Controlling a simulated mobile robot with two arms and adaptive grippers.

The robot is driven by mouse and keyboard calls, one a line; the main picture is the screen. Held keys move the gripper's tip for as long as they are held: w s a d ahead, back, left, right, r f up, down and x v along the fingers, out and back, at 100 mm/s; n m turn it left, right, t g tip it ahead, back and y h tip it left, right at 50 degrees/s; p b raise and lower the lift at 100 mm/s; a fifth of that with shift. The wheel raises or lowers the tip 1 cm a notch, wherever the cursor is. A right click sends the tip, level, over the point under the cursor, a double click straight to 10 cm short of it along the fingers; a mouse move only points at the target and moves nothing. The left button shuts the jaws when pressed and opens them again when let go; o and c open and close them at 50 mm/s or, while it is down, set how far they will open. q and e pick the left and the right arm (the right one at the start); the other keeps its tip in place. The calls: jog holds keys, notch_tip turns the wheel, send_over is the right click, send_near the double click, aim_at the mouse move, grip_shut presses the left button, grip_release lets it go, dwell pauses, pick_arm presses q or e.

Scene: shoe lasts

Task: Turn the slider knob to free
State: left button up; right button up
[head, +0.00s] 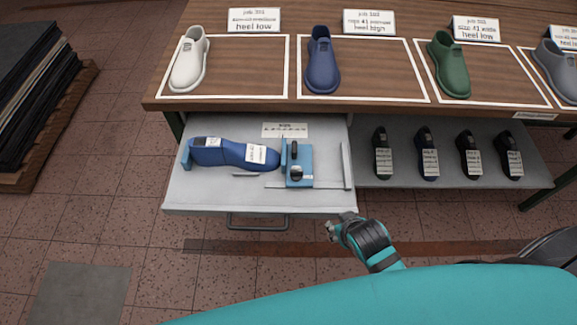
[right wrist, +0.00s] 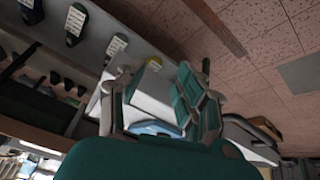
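The slider (head: 303,176) is a light blue block on the pulled-out grey drawer (head: 215,199), against the toe of a blue shoe last (head: 222,150). A dark knob (head: 296,172) sits on its front, with an upright dark part behind. The knob's setting is too small to read. My right gripper (head: 345,228) is in front of the drawer's right front corner, apart from the knob. In the right wrist view its two fingers (right wrist: 157,75) stand wide apart, with nothing held between them. My left gripper is not in view.
A wooden table (head: 292,70) behind the drawer carries several shoes on white-outlined fields with signs. A lower shelf (head: 400,172) right of the drawer holds several dark lasts. A dark stack (head: 35,75) stands at left. The floor before the drawer is clear.

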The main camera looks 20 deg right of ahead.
jog(key=w+r+t, duration=1.1)
jog(key=w+r, duration=0.8)
jog(key=r, duration=0.1)
jog(key=a+r+n+g+y+p, duration=0.1)
jog(key=a+r+n+g+y, duration=0.4)
jog(key=a+r+n+y, duration=0.85)
jog(key=g+h+p, duration=0.1)
jog(key=g+h, duration=0.8)
jog(key=g, duration=0.1)
send_near(297, 171)
pick_arm(q)
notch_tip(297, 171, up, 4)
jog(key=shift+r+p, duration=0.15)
jog(key=shift+p, duration=0.8)
pick_arm(e)
jog(key=x, duration=0.9)
jog(key=shift+f, duration=0.1)
